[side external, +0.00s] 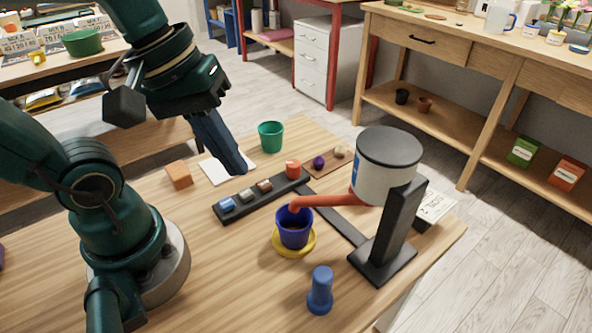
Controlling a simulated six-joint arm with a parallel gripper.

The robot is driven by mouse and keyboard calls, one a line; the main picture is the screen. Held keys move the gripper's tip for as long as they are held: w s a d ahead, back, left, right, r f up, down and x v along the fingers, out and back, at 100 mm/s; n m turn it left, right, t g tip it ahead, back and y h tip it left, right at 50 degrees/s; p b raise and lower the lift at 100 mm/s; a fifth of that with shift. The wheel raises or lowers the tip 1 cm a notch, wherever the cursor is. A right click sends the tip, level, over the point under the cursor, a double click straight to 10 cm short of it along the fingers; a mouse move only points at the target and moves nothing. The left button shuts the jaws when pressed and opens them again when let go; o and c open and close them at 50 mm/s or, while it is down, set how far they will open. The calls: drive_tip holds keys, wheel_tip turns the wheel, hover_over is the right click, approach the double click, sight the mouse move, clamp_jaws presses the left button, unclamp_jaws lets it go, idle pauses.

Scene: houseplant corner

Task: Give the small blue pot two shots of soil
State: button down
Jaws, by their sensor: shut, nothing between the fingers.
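The small blue pot (294,236) stands upright on a yellow saucer (278,251). Dark brown material shows inside the pot. A dispenser with a grey-white drum (371,187) and dark lid stands on a black stand (393,240). Its orange spout (335,199) ends over the pot's rim. A black bar (240,206) behind the pot carries a row of small blue, pale and brown pieces and a red-orange knob (293,168). My gripper (242,168) is shut and empty, pointing down above the table behind the bar, apart from everything.
A white sheet (215,172), an orange block (179,175) and a green cup (270,136) are at the back. A blue peg-shaped piece (320,290) stands in front. The front-left table is clear beside my base.

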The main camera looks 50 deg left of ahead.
drive_tip(key=n+g, duration=0.1)
drive_tip(key=n, duration=0.2)
drive_tip(key=n+h, duration=0.7)
drive_tip(key=n, duration=1.1)
hover_over(259, 181)
wheel_tip(259, 181, down, 3)
drive_tip(key=shift+a+f, duration=0.1)
drive_tip(key=shift+f, duration=0.05)
drive_tip(key=shift+f, duration=4.4)
drive_tip(key=shift+f, duration=0.4)
